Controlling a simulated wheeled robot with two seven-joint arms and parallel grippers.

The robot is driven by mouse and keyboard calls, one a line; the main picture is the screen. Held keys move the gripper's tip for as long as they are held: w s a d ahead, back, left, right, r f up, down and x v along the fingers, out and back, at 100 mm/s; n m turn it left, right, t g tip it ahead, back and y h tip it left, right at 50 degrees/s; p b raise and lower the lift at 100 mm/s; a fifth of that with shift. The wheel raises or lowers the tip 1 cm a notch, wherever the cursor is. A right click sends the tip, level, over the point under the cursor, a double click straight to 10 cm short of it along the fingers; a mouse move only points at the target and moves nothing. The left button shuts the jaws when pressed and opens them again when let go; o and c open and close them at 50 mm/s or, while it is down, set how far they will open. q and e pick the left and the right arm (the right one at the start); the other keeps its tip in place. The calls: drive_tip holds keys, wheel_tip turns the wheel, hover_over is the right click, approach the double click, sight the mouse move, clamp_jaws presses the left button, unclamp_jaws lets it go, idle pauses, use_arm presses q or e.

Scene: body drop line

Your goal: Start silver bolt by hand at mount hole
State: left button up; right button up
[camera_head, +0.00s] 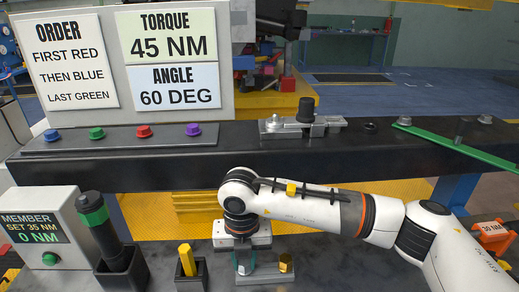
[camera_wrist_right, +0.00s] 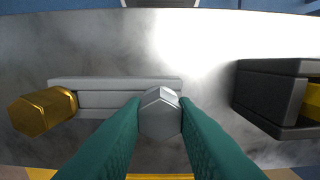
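The silver bolt (camera_wrist_right: 160,112) shows its hex head in the right wrist view, between the two teal fingers of my right gripper (camera_wrist_right: 160,125). Both fingers appear to touch the sides of the head. The bolt is at one end of a small grey holder (camera_wrist_right: 110,95); its shank is hidden. In the head view my right gripper (camera_head: 244,265) points down at this holder on the front bench. A dark round hole (camera_head: 370,127) shows on the black beam (camera_head: 230,165); I cannot tell whether it is the mount hole. My left gripper is out of view.
A gold bolt (camera_head: 285,262) stands beside the silver one. A black holder with a yellow piece (camera_head: 187,260) and a green-ringed black tool (camera_head: 95,220) stand left. The beam carries a grey bracket (camera_head: 300,125), coloured knobs and a green bar (camera_head: 460,147).

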drive_tip(key=o, duration=0.4)
clamp_jaws()
drive_tip(key=shift+r+p, duration=1.4)
drive_tip(key=shift+r, duration=2.1)
